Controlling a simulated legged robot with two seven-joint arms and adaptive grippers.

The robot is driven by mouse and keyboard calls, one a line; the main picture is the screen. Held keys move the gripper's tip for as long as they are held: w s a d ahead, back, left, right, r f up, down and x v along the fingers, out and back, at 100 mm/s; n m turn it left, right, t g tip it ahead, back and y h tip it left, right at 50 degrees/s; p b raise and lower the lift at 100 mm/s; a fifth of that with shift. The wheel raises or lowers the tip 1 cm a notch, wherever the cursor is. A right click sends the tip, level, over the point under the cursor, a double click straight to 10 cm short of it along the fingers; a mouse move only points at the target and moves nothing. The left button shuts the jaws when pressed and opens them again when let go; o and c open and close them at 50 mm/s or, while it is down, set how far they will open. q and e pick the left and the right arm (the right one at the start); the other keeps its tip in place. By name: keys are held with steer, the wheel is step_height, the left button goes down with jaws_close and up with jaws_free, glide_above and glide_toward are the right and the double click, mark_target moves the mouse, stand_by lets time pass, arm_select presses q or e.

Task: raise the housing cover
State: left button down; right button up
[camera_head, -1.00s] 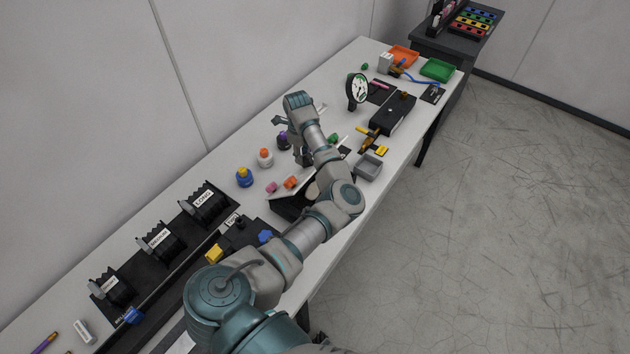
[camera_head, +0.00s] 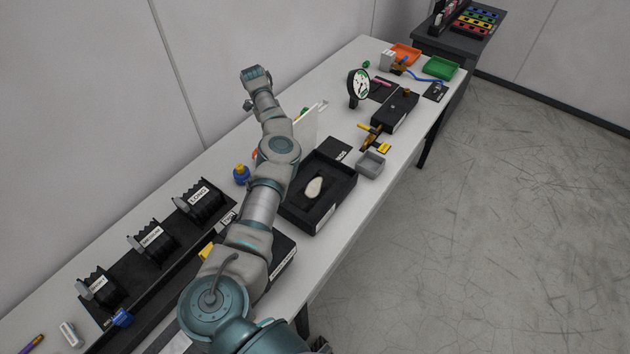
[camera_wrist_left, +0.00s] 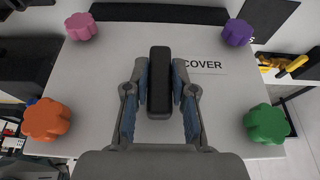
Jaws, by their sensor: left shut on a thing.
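The housing cover (camera_head: 307,126) is a white panel standing steeply tilted at the back edge of the black housing (camera_head: 297,214). The housing is open at the top, and a cream oval piece (camera_head: 314,188) lies inside. In the left wrist view, the cover (camera_wrist_left: 95,85) reads "COVER" and has a pink, a purple, an orange and a green knob at its corners. My left gripper (camera_wrist_left: 159,88) is shut on the cover's black handle (camera_wrist_left: 159,55). In the head view my arm hides that gripper and part of the cover. My right gripper is not in view.
A blue bottle with a yellow cap (camera_head: 241,174) is left of my arm.

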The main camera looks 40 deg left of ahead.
arm_select(q)
steer(key=c, duration=1.2)
jaws_free()
steer(key=shift+c, duration=0.2)
steer(key=shift+o, duration=1.4)
steer(key=shift+w+a+f, duration=0.1)
steer(key=shift+w+f, duration=0.05)
steer(key=p+v, duration=0.2)
steer(key=v, duration=0.4)
